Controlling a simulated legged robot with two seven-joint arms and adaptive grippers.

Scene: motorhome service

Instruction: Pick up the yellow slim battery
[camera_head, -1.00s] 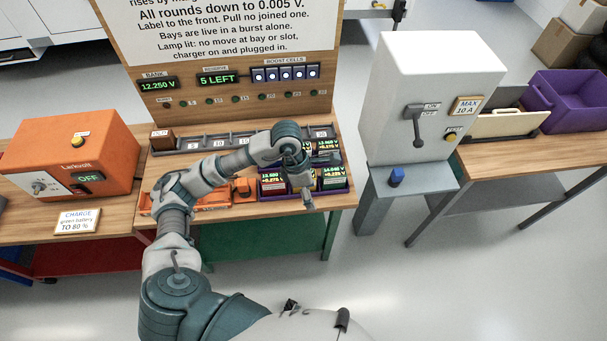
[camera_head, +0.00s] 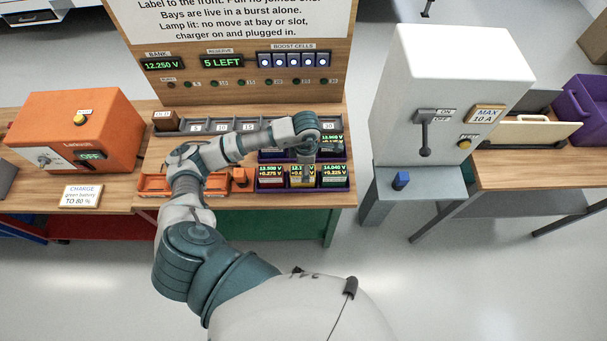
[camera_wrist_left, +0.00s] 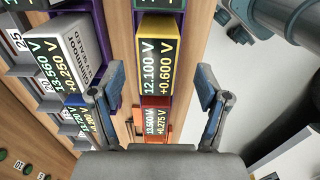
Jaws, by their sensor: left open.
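The yellow slim battery (camera_wrist_left: 158,28) stands in a purple bin and has a black label reading 12.100 V and +0.600 V. In the head view the yellow battery (camera_head: 302,183) is the middle one of the front row, partly hidden by my left gripper (camera_head: 308,165). In the left wrist view my left gripper (camera_wrist_left: 161,72) is open, with one finger to each side of the yellow battery. Nothing is held. I cannot tell how far the fingertips are above it. My right gripper is not in view.
A battery with a red edge (camera_wrist_left: 156,122) stands beside the yellow one. A white battery (camera_wrist_left: 72,52) is near the left finger in the left wrist view. Orange trays (camera_head: 168,186) lie left of the bins. A white switch box (camera_head: 448,95) stands to the right.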

